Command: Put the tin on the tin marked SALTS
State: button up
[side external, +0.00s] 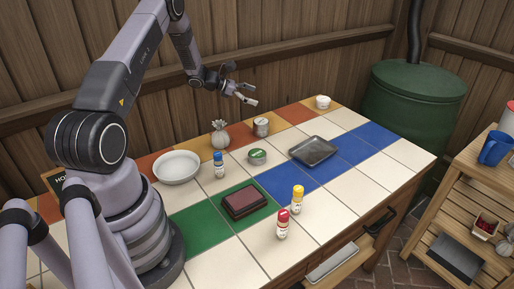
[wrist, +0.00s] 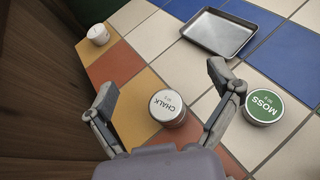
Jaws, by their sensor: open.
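I can read SALTS on nothing in these frames. My gripper (side external: 251,95) is open and empty above the table, up and left of the chalk tin in the side view. In the wrist view its spread fingers (wrist: 162,84) frame the chalk tin, without visible contact.
A grey metal tray (side external: 313,150) lies right of the tins. A small white pot (side external: 323,102) stands at the back edge. The right tiles are clear.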

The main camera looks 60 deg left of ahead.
jog(key=s+d+r+m+g+h, duration=0.25)
jog(key=d+r+m+g, duration=0.25)
jog(key=d+r+m, duration=0.75)
jog(key=s+d+r+m+g+y, duration=0.3)
jog(key=s+d+r+m, duration=0.3)
jog(key=s+d+r, duration=0.55)
jog(key=s+d+r+m+t+y, duration=0.1)
jog(key=s+m+y, duration=0.4)
jog(key=s+m, duration=0.6)
jog(key=s+d+t, duration=0.1)
jog(key=s, duration=0.8)
jog(key=shift+r+y, duration=0.35)
jog(key=shift+r, duration=0.05)
